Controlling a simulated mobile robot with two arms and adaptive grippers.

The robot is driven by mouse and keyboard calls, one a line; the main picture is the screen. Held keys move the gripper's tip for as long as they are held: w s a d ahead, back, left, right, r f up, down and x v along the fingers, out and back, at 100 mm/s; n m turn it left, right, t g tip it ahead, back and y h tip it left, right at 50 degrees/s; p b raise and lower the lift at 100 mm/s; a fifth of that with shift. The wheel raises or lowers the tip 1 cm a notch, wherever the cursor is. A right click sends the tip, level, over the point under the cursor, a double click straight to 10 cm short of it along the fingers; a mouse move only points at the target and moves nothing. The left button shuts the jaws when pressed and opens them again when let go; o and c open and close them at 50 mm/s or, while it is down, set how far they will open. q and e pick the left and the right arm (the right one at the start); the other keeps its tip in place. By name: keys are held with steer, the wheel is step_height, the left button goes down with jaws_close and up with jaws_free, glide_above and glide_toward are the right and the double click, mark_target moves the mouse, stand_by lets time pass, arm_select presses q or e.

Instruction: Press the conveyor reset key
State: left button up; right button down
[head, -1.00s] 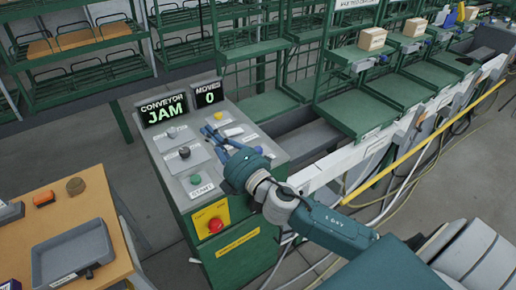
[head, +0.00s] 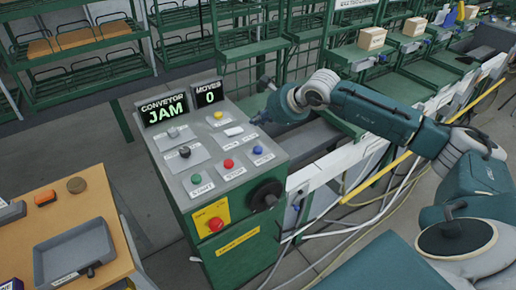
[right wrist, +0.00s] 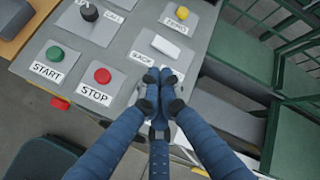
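The grey control panel (head: 167,160) tops a green cabinet, and its displays read CONVEYOR JAM (head: 165,110) and MOVES 0 (head: 209,95). A blue round button (head: 258,149) sits at the panel's right side, right of the red STOP button (head: 228,163); its small label is hard to read. My right gripper (head: 257,121) is over the panel's far right edge, beyond the blue button. In the right wrist view its blue fingers (right wrist: 160,76) are together and empty, right of STOP (right wrist: 102,75); the blue button is hidden there. My left gripper is not in view.
The green START button (head: 196,179), a white key (head: 234,131), a yellow button (head: 218,115) and a black selector knob (head: 184,152) share the panel. A red emergency button (head: 215,224) and a black handwheel (head: 266,195) are on the cabinet front. A wooden table (head: 100,207) stands left.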

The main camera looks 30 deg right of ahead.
mark_target(259, 150)
steer(key=shift+d, duration=0.3)
steer(key=shift+f, duration=0.1)
step_height(259, 150, down, 8)
steer(key=b, duration=0.4)
steer(key=shift+a, duration=0.1)
steer(key=shift+f+b, duration=0.35)
steer(key=shift+b, duration=0.05)
stand_by(1.1)
steer(key=shift+f+b, duration=0.35)
steer(key=shift+b, duration=0.35)
